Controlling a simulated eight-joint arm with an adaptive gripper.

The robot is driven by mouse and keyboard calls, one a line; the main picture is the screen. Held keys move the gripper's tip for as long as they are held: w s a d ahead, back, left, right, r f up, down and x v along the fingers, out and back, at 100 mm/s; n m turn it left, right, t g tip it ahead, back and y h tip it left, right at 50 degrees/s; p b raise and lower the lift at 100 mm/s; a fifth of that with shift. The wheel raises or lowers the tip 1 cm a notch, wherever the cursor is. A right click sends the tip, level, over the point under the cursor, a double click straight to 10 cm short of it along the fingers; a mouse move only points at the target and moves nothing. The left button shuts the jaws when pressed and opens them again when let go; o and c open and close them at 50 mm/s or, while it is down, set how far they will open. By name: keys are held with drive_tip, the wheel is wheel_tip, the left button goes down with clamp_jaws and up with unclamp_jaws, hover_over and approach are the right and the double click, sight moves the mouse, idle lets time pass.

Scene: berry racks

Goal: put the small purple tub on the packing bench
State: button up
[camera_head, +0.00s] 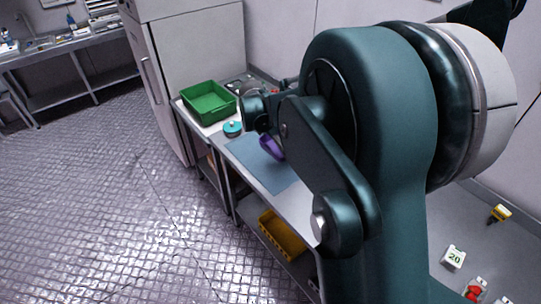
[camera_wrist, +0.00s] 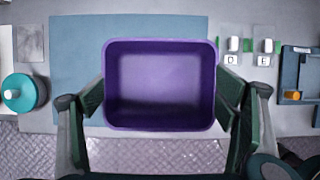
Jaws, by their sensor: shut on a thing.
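The small purple tub (camera_wrist: 160,85) is open-topped and looks empty in the wrist view. My gripper (camera_wrist: 161,98) is shut on it, with one finger against its left side and one against its right. In the head view the tub (camera_head: 271,147) shows in part beside my arm, over the blue mat (camera_head: 262,170) on the grey bench (camera_head: 298,205). The mat (camera_wrist: 75,55) also lies behind the tub in the wrist view. The tub looks level. I cannot tell whether its base touches the mat. My arm hides most of the gripper in the head view.
A teal round-lidded container (camera_wrist: 22,95) is left of the mat. A green crate (camera_head: 208,103) stands at the bench's far end. A yellow bin (camera_head: 283,236) is on the shelf below. White tags D (camera_wrist: 232,59) and E (camera_wrist: 264,59) are right of the mat.

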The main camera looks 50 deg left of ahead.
hover_over(281, 165)
drive_tip(key=s, duration=0.2)
drive_tip(key=shift+w+f, duration=0.2)
drive_tip(key=shift+f, duration=2.9)
drive_tip(key=shift+f, duration=0.1)
drive_tip(key=shift+f, duration=1.8)
drive_tip(key=shift+f, duration=0.1)
drive_tip(key=o, duration=0.4)
drive_tip(key=shift+b, duration=0.3)
drive_tip(key=o, duration=0.4)
